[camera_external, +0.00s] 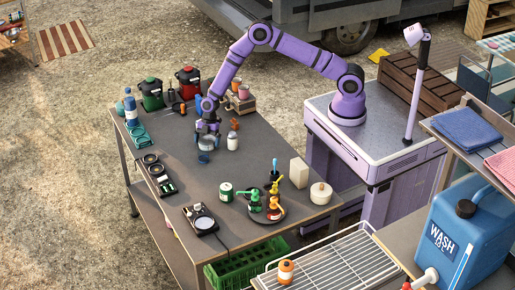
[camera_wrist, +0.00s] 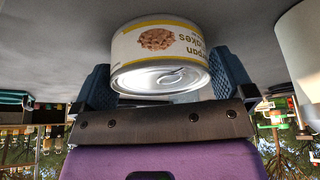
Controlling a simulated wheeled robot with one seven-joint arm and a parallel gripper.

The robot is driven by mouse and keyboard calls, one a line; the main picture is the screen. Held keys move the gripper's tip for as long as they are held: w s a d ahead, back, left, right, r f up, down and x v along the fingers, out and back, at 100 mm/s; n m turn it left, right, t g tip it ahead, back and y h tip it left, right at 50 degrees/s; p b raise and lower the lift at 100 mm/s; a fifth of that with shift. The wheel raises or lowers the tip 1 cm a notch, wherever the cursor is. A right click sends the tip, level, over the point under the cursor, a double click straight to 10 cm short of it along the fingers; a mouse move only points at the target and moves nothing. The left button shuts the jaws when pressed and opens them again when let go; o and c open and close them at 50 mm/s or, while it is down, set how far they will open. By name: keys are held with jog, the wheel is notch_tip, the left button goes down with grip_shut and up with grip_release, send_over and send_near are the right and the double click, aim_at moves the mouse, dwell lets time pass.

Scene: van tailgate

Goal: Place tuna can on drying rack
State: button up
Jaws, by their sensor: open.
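The can (camera_external: 207,143), probably the tuna can, stands on the dark table, a pale round tin. In the wrist view the can (camera_wrist: 160,50) has a white and yellow label with a food picture, and its silver pull-tab end faces the camera. My gripper (camera_external: 207,132) is over it, with its blue fingers on either side of the can. In the wrist view my gripper (camera_wrist: 162,82) is open around the can; whether the fingers touch it cannot be told.
Green can (camera_external: 226,192), a tray of colourful items (camera_external: 268,214), a white pot (camera_external: 320,193) and a blue water jug (camera_external: 465,235) lie towards the rack.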

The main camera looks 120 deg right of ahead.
aim_at(207, 140)
jog(key=shift+c, duration=0.2)
jog(key=c, duration=0.8)
notch_tip(207, 140, up, 10)
jog(key=shift+r, duration=0.1)
